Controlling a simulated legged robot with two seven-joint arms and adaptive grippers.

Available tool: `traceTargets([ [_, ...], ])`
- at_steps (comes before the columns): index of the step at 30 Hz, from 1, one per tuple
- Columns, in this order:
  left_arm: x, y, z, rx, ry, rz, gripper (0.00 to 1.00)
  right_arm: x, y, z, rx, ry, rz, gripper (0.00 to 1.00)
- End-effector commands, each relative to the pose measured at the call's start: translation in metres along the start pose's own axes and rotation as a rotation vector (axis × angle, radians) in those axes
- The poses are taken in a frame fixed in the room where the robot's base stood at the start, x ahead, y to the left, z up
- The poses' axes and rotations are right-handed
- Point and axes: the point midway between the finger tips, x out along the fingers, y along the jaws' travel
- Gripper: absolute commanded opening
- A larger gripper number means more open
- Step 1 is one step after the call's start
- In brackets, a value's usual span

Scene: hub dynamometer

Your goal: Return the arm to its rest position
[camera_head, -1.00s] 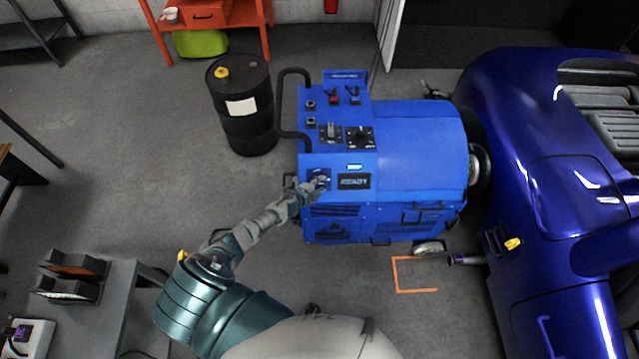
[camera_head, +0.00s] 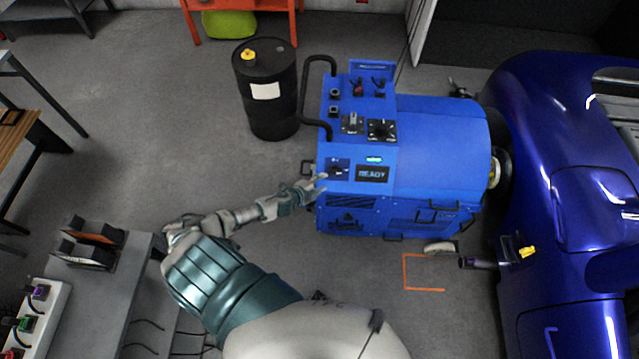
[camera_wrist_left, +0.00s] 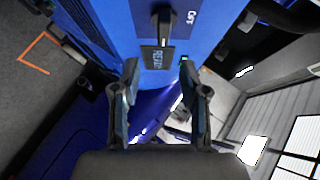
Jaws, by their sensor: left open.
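My left arm (camera_head: 250,211) reaches from the lower middle toward the blue dynamometer cabinet (camera_head: 440,150). My left gripper (camera_head: 318,182) is open and empty, just off the cabinet's left front edge, near a dark rotary switch (camera_head: 338,171). In the left wrist view my left gripper (camera_wrist_left: 159,72) shows two spread fingers with nothing between them. The switch (camera_wrist_left: 163,22) stands beyond the fingertips, apart from them. The display (camera_wrist_left: 157,58) beside it reads READY, also in the head view (camera_head: 373,174). My right gripper is in neither view.
A black drum (camera_head: 268,100) stands left of the cabinet. A blue car (camera_head: 560,150) is close on its right. A grey bench (camera_head: 110,290) with small holders stands at the lower left, near my arm. The floor between bench and drum is clear.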

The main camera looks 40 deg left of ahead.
Motion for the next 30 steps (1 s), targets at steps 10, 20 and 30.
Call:
traceTargets([
  [10,-0.01,-0.001,0.0,0.001,0.0,-0.001,0.44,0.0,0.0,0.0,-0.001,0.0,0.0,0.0],
  [20,-0.009,0.0,0.0,0.0,0.0,-0.001,0.44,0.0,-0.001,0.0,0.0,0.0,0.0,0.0],
  [30,-0.015,0.141,0.061,-0.314,-0.227,0.156,0.44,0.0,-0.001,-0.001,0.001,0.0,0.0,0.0],
])
